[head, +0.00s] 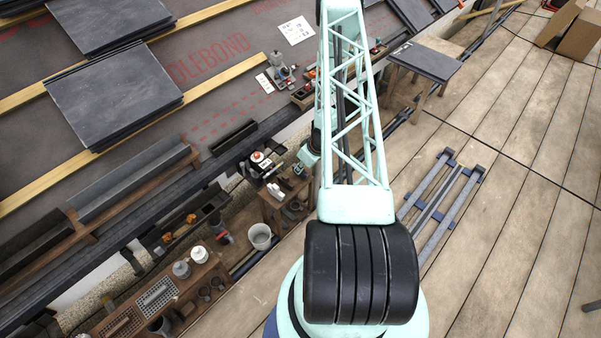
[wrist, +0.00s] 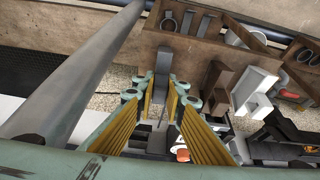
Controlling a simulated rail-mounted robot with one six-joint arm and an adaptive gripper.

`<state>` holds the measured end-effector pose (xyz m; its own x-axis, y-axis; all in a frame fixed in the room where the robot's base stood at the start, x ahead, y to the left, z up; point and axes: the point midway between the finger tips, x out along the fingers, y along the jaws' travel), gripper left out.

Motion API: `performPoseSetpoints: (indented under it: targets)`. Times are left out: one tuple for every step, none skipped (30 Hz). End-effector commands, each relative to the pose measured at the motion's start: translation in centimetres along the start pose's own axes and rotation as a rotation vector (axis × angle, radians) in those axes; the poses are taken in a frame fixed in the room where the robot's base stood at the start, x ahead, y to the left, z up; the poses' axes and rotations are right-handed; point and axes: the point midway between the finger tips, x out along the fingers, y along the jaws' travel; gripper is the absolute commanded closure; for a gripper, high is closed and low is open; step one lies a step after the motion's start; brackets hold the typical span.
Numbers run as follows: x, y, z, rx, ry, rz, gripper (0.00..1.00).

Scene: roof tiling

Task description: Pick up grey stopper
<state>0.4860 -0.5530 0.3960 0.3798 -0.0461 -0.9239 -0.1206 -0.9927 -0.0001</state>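A grey upright block (wrist: 163,62), which looks like the grey stopper, shows in the wrist view just beyond my fingertips, against the front of a wooden tray. My gripper (wrist: 165,95) has its yellow-padded fingers spread to either side of the block's lower end. I see a gap between the fingers, and no clear contact with the block. In the head view my gripper (head: 305,160) is low beside the wooden trays, partly hidden by my arm. I cannot make out the grey block there.
A brown block (wrist: 219,82) and a white stepped block (wrist: 253,90) stand to the right of the grey one. A thick grey pipe (wrist: 75,85) crosses the left. A white bucket (head: 260,236) stands near the trays.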

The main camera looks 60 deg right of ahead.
Motion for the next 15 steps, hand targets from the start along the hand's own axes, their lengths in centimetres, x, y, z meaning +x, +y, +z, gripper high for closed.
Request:
performPoseSetpoints:
  targets:
    - [0.0, 0.0, 0.0, 0.0, 0.0, 0.0, 0.97]
    - [0.0, 0.0, 0.0, 0.0, 0.0, 0.0, 0.97]
    - [0.0, 0.0, 0.0, 0.0, 0.0, 0.0, 0.97]
    - [0.0, 0.0, 0.0, 0.0, 0.0, 0.0, 0.97]
    - [0.0, 0.0, 0.0, 0.0, 0.0, 0.0, 0.97]
    - [0.0, 0.0, 0.0, 0.0, 0.0, 0.0, 0.97]
    - [-0.01, 0.0, 0.0, 0.0, 0.0, 0.0, 0.97]
    - [-0.02, 0.0, -0.01, 0.0, 0.0, 0.0, 0.97]
    - [-0.05, 0.01, -0.03, 0.0, 0.0, 0.0, 0.97]
    - [-0.1, 0.01, -0.05, 0.0, 0.0, 0.0, 0.97]
    - [-0.15, 0.01, -0.07, 0.0, 0.0, 0.0, 0.97]
    - [-0.25, 0.02, -0.12, 0.0, 0.0, 0.0, 0.97]
    - [-0.35, 0.02, -0.17, 0.0, 0.0, 0.0, 0.97]
    - [-0.47, 0.03, -0.22, 0.0, 0.0, 0.0, 0.97]
    - [-0.66, 0.04, -0.31, 0.0, 0.001, 0.0, 0.97]
